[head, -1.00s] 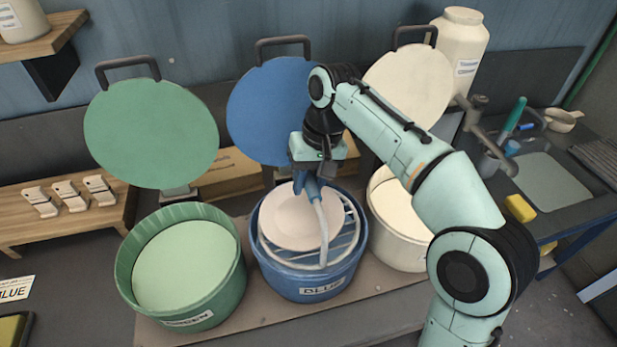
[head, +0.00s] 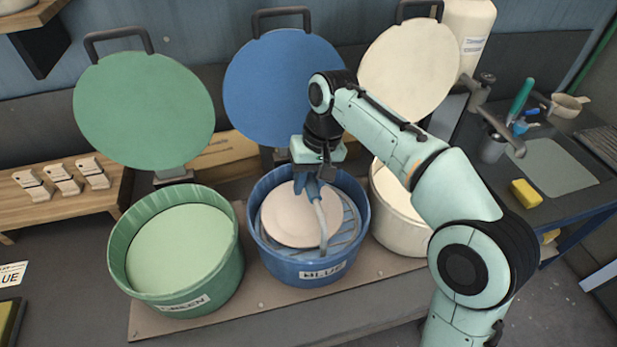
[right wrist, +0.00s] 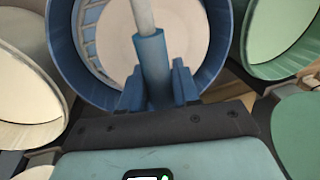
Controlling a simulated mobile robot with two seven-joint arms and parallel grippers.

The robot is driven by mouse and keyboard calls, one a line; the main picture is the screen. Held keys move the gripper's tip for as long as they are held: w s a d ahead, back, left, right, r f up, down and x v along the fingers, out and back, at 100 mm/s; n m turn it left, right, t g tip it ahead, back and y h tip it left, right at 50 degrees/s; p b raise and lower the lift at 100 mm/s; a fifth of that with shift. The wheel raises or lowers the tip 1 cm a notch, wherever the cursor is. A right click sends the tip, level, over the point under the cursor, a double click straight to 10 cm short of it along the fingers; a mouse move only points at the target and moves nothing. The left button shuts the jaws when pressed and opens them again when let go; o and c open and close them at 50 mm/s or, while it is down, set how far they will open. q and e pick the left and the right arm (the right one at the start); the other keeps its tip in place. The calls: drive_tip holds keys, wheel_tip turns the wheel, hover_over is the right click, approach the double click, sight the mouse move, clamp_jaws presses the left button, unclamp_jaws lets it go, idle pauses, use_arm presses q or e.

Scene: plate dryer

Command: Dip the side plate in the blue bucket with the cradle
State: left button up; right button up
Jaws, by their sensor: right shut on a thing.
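The side plate (head: 292,225) is pale pinkish and round, lying on the wire cradle (head: 345,236) inside the blue bucket (head: 290,268). The cradle sits below the bucket's rim. I cannot tell whether the plate touches the liquid. My right gripper (head: 312,186) is above the bucket, shut on the cradle's blue handle grip. The right wrist view shows the gripper's fingers (right wrist: 158,88) around this grip, with the plate (right wrist: 188,38) beyond it and part of the cradle's ribs at the left. My left gripper is not in view.
A green bucket (head: 118,262) stands left of the blue one, and a cream bucket (head: 395,222) stands right, partly behind my arm. Their round lids stand raised behind: green (head: 145,110), blue (head: 270,95), cream (head: 410,65). A sink counter with a yellow sponge (head: 526,193) is at right.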

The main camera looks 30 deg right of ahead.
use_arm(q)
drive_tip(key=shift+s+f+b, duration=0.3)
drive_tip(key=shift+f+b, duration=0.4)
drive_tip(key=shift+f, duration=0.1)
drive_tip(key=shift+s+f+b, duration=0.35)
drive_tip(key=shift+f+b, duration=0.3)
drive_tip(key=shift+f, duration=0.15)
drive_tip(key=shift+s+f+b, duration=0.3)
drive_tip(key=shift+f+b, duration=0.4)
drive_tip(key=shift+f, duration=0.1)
use_arm(e)
drive_tip(key=shift+f, duration=3.75)
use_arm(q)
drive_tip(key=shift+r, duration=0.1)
use_arm(e)
drive_tip(key=shift+r, duration=0.15)
